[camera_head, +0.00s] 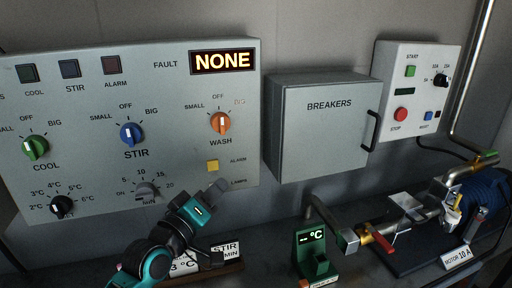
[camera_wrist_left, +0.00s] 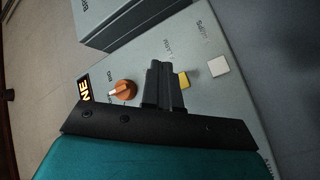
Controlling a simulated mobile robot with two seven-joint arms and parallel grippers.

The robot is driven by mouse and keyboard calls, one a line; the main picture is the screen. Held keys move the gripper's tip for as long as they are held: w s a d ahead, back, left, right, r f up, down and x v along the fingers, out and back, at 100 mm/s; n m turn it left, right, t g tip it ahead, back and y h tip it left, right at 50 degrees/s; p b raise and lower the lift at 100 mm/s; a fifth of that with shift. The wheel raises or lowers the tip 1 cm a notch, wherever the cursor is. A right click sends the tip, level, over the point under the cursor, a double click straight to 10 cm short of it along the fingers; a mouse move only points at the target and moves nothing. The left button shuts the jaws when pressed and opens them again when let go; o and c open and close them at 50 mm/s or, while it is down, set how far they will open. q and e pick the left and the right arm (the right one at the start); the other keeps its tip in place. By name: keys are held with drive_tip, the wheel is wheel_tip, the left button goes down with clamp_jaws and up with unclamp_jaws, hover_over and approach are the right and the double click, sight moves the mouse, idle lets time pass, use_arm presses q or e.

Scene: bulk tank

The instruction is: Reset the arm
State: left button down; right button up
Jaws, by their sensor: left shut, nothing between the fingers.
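My left gripper (camera_head: 217,188) reaches up from the bottom with its teal arm to the lower right of the grey control panel (camera_head: 90,180). Its fingers are shut and empty, just below the yellow alarm button (camera_head: 212,166). In the left wrist view the closed black fingers (camera_wrist_left: 158,88) lie between the orange WASH knob (camera_wrist_left: 122,90) and the yellow button. A white button (camera_wrist_left: 217,66) by the lamps label shows there; the gripper seems to cover it in the head view. Whether the fingers touch the panel I cannot tell. My right gripper is not in view.
The breakers box (camera_head: 325,140) with a black handle stands right of the panel. A motor box (camera_head: 420,90) hangs farther right. Below are a green °C display (camera_head: 311,250), a pipe with a red-handled valve (camera_head: 378,240) and a blue motor (camera_head: 485,195). Label cards lie under the arm.

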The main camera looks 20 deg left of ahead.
use_arm(q)
drive_tip(key=shift+f, duration=0.1)
drive_tip(key=s+d+f+m+g, duration=0.2)
drive_tip(key=s+f, duration=0.4)
drive_tip(key=f, duration=0.3)
drive_tip(key=s+d+f+m+g, duration=0.2)
drive_tip(key=s+f+m, duration=0.3)
drive_tip(key=f, duration=0.4)
drive_tip(key=s+d+f+m+g+y, duration=0.1)
drive_tip(key=s+d+f+m+g, duration=0.2)
drive_tip(key=s+f, duration=0.4)
wheel_tip(320, 180, down, 2)
drive_tip(key=shift+s+f+m+g, duration=0.1)
drive_tip(key=shift+s+m+g, duration=0.05)
drive_tip(key=shift+m+g, duration=0.2)
